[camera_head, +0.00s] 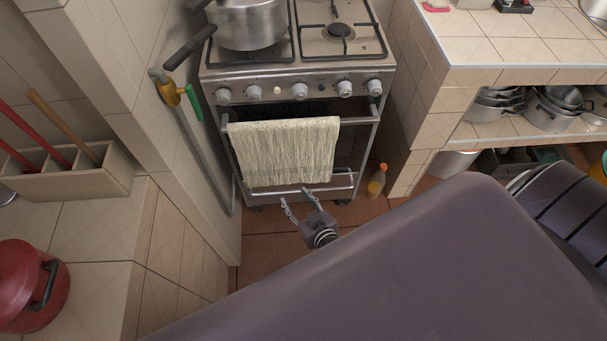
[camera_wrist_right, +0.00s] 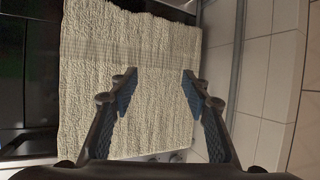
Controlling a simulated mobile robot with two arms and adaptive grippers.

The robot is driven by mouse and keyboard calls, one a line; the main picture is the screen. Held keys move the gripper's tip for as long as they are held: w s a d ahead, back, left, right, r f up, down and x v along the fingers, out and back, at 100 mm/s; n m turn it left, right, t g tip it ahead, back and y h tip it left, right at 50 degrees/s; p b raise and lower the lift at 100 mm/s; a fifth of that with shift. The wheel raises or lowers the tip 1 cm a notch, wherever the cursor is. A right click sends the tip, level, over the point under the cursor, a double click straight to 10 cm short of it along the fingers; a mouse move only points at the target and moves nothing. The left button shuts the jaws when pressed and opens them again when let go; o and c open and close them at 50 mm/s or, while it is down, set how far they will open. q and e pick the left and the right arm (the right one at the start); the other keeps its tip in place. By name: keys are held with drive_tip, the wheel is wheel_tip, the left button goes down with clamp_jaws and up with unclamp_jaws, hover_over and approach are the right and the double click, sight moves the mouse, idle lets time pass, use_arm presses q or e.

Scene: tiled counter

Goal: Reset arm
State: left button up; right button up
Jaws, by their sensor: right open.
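My right gripper (camera_head: 302,203) is open and empty in the head view, low in front of the stove (camera_head: 292,82). A cream towel (camera_head: 284,152) hangs over the oven door's handle bar. In the right wrist view, my right gripper's two fingers (camera_wrist_right: 160,74) are spread wide, with the towel (camera_wrist_right: 140,50) behind the gap between them. The wrist view does not clearly show whether the fingers touch the towel. My left gripper does not show in either view.
A pot (camera_head: 247,24) stands on the stove. A bottle (camera_head: 377,182) stands on the floor right of the oven. Tiled counters stand on both sides, with pots (camera_head: 552,112) on the right shelf and a red canister (camera_head: 30,286) at left. Floor shows before the stove.

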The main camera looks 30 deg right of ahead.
drive_tip(key=shift+s+f, duration=0.3)
drive_tip(key=shift+f, duration=0.05)
idle(0.3)
drive_tip(key=s+f+n+g+y, duration=0.15)
drive_tip(key=s+f+g, duration=0.45)
drive_tip(key=s+f, duration=1.05)
drive_tip(key=s+d+f+g, duration=0.1)
drive_tip(key=s+f+g, duration=0.2)
drive_tip(key=s, duration=0.7)
drive_tip(key=s+d+f+g+h, duration=0.1)
drive_tip(key=s+d+f+g, duration=0.1)
drive_tip(key=s, duration=0.9)
wheel_tip(320, 180, down, 2)
drive_tip(key=shift+s+d+f+g, duration=0.2)
drive_tip(key=shift+s+g, duration=0.1)
drive_tip(key=shift+g, duration=0.3)
drive_tip(key=shift+n+h, duration=0.25)
